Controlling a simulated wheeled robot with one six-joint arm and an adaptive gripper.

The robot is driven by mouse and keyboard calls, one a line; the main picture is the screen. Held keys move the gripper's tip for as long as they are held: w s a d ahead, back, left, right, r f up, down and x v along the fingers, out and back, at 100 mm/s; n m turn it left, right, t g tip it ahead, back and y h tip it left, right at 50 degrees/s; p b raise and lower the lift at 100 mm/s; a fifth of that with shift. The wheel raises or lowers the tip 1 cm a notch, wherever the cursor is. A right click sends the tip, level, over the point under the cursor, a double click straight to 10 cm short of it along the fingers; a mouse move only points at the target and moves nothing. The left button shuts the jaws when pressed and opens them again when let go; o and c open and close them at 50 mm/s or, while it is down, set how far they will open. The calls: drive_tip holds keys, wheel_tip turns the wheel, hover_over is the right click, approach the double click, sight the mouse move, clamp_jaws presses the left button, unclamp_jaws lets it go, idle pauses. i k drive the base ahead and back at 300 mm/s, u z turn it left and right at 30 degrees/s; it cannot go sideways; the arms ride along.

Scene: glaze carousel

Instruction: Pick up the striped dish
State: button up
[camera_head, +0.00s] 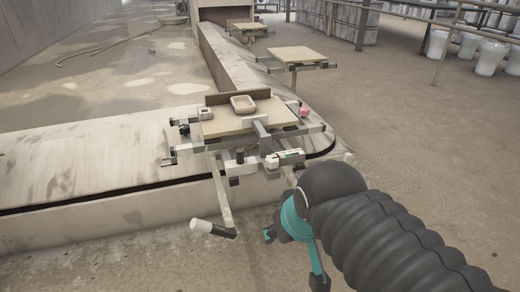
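A small pale rectangular dish (243,104) with a raised rim sits on a square wooden board (222,128) on the nearest carousel stand. It is too small here for me to make out stripes. My gripper (293,260) is at the lower middle, with teal fingers spread apart and floor showing between them. It is empty, well in front of and below the dish in the picture. Part of the gripper is hidden behind my wrist.
Metal arms and clamps stick out around the board (288,158), and a bar with a white handle (201,226) reaches toward me. A low concrete wall (110,225) runs along the left. More boards (295,54) stand behind. Open floor lies right.

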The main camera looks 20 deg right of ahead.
sight(242, 105)
drive_tip(key=k, duration=0.6)
drive_tip(key=u, duration=0.75)
drive_tip(key=i, duration=0.8)
drive_tip(key=u, duration=0.65)
drive_tip(key=i, duration=0.8)
drive_tip(key=z, duration=0.8)
drive_tip(key=i, duration=0.8)
drive_tip(key=z, duration=0.75)
